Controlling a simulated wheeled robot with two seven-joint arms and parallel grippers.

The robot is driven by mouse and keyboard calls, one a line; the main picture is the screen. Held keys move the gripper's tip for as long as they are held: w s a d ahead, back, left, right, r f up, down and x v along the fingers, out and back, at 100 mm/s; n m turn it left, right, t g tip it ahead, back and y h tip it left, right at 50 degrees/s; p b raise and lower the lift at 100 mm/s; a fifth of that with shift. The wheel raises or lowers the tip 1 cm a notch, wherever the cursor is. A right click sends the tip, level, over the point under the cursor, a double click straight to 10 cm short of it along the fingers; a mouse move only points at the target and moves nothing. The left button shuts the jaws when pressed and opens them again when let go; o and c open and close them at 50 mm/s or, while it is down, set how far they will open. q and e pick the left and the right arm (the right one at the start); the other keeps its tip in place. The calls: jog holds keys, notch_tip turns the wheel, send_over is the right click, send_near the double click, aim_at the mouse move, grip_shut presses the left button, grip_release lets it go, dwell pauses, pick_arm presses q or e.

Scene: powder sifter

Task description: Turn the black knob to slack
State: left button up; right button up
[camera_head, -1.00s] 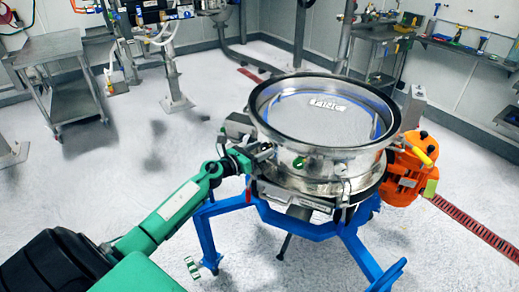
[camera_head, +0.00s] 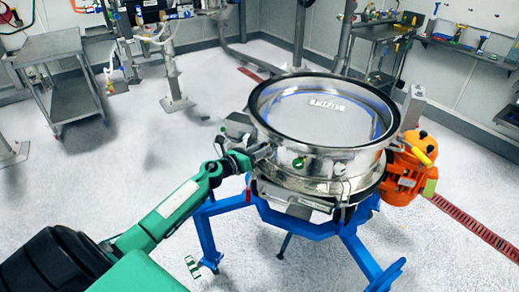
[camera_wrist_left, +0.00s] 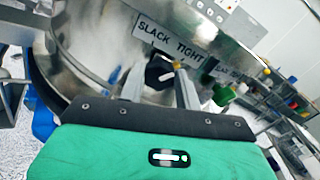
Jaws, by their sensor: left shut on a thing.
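The black knob (camera_wrist_left: 157,70) shows in the left wrist view, on the steel side wall of the sifter (camera_head: 320,150). A sign (camera_wrist_left: 170,38) reading SLACK and TIGHT sits just above it. My left gripper (camera_wrist_left: 160,76) has one finger on each side of the knob and is shut on it. In the head view my left gripper (camera_head: 262,153) reaches the left side of the sifter. The knob is too small and covered there to make out. The knob's exact pointing direction is unclear. My right gripper is not in view.
The sifter stands on a blue frame (camera_head: 302,230), with an orange motor (camera_head: 408,172) on its right. A second sign (camera_wrist_left: 228,72) and a green knob (camera_wrist_left: 223,95) are farther right in the left wrist view. A steel cart (camera_head: 55,85) stands back left.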

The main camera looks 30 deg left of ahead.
pick_arm(q)
jog(key=n+p, duration=0.1)
jog(key=n, duration=0.3)
jog(key=shift+a+n, duration=0.1)
jog(key=shift+n, duration=0.2)
jog(key=n+p, duration=0.1)
jog(key=n, duration=0.3)
jog(key=shift+n+p, duration=0.3)
jog(key=shift+p, duration=0.05)
jog(key=shift+f+n+p, duration=0.15)
jog(key=shift+n+p, duration=0.85)
jog(key=shift+n, duration=2.6)
jog(key=o, duration=1)
jog(key=shift+a+f, duration=0.1)
jog(key=shift+c, duration=0.2)
jog(key=shift+s, duration=0.1)
